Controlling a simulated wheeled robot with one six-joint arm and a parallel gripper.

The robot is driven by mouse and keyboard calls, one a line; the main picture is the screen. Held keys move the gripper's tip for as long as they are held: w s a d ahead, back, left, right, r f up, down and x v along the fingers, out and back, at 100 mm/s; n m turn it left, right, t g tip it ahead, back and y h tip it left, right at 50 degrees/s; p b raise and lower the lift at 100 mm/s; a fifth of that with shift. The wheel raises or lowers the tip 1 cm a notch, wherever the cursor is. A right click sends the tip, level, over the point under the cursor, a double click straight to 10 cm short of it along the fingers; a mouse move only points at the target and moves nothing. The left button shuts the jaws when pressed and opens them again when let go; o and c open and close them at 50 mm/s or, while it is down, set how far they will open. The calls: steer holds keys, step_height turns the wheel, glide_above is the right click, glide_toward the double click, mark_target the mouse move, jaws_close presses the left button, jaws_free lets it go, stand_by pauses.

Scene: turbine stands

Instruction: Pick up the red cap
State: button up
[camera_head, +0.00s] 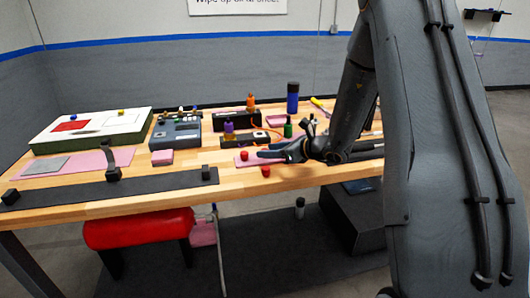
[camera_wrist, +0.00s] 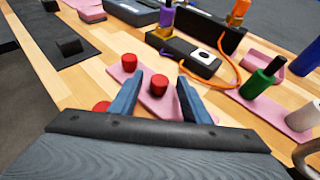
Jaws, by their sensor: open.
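Several small red caps are near my gripper (camera_wrist: 160,77). In the wrist view one red cap (camera_wrist: 158,86) stands on a pink cloth (camera_wrist: 147,99) between my two blue fingers. A second red cap (camera_wrist: 129,62) stands just beyond the left fingertip. A third red piece (camera_wrist: 101,107) is partly hidden at the left finger's base. In the head view one red cap (camera_head: 245,155) is by the gripper tips and another red cap (camera_head: 266,171) is near the table's front edge. My gripper (camera_head: 262,153) is open, low over the table; contact with the cap cannot be told.
A black device (camera_wrist: 184,53) with an orange cord and a purple bottle (camera_wrist: 166,20) stand beyond the caps. A green bottle (camera_wrist: 263,80) stands on the right. A black strip (camera_head: 110,189) lies along the table's front left. Bare wood lies left of the caps.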

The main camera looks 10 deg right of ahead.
steer(key=shift+x, duration=1.1)
jaws_close()
steer(key=shift+r, duration=0.15)
step_height(320, 180, up, 10)
steer(key=shift+f+b, duration=0.15)
steer(key=shift+b, duration=0.65)
steer(key=c, duration=0.9)
jaws_free()
steer(key=shift+c, duration=0.2)
jaws_close()
